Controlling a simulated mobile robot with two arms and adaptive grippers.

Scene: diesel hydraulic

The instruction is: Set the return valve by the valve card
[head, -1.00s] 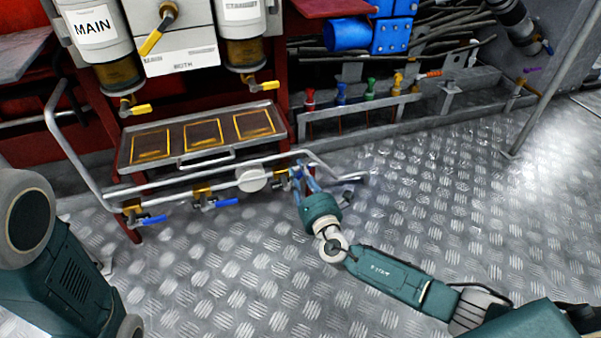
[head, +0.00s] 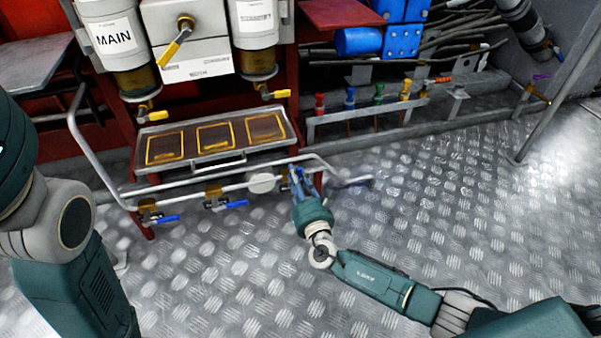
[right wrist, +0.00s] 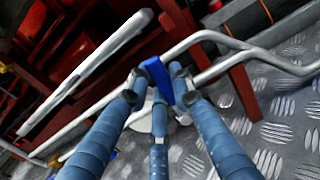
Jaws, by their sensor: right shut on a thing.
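Three small brass valves sit along the grey pipe below the tray. The left valve (head: 157,218) and the middle valve (head: 225,204) have blue levers pointing right. My right gripper (head: 298,174) is at the right valve, near the pipe's right end. In the right wrist view its fingers (right wrist: 158,82) are shut on a blue lever (right wrist: 158,77), which stands up between them. The fingers hide most of that valve's body. I cannot pick out a valve card for certain. My left gripper is out of the head view; only my left arm shows.
A tray (head: 192,167) with three yellow-framed panels sits above the pipe. A bent grey rail (head: 90,155) runs in front of it. Yellow-levered valves hang under the white canisters, one marked MAIN (head: 113,38). A rack with coloured handles (head: 350,98) stands right. Patterned floor (head: 440,200) is clear.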

